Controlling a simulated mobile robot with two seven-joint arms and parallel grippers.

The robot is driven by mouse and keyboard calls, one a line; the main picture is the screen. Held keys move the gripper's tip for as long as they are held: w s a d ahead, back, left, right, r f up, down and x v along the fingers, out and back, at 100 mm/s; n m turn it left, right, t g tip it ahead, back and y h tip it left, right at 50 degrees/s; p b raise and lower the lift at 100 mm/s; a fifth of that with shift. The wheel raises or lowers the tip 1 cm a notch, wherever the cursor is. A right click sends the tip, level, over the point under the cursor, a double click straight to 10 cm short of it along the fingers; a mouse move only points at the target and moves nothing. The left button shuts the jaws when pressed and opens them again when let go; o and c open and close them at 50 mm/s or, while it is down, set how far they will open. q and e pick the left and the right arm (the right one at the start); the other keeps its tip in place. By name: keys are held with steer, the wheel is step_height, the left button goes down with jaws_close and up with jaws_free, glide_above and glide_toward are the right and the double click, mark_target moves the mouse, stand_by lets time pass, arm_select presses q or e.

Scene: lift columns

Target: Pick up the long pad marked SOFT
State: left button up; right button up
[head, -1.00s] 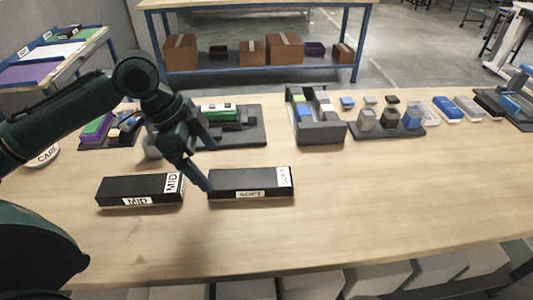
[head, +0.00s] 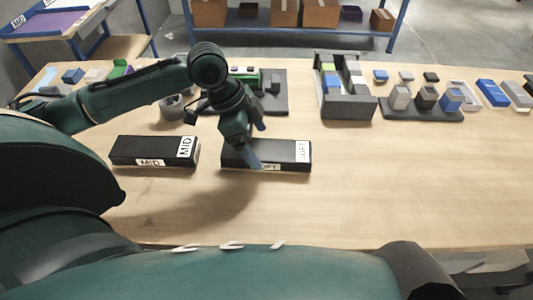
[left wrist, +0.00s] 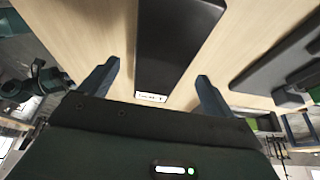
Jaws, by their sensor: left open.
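The long black pad marked SOFT (head: 285,152) lies flat on the wooden table, with white labels on its top right end and front side. My left gripper (head: 257,143) is open over the left-middle part of this pad, one finger in front of it, partly covering the front label, and the other towards its back. In the left wrist view the black pad (left wrist: 175,45) runs between the two spread fingers of the gripper (left wrist: 157,75), with bare table on both sides of it. The similar black pad marked MID (head: 150,148) lies to the left, apart.
Behind the pads stand a dark tray of parts (head: 277,102), a grey divided bin (head: 347,106) and a dark stand with blocks (head: 420,114). The table front and right (head: 400,190) are clear. A blue-framed shelf with boxes stands beyond.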

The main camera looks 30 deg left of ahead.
mark_target(264, 149)
arm_select(q)
steer(key=shift+x, duration=1.9)
steer(key=shift+w+d, duration=0.1)
steer(key=shift+c, duration=0.6)
steer(key=c, duration=1.2)
steer(key=shift+r, duration=0.1)
steer(key=shift+c, duration=0.2)
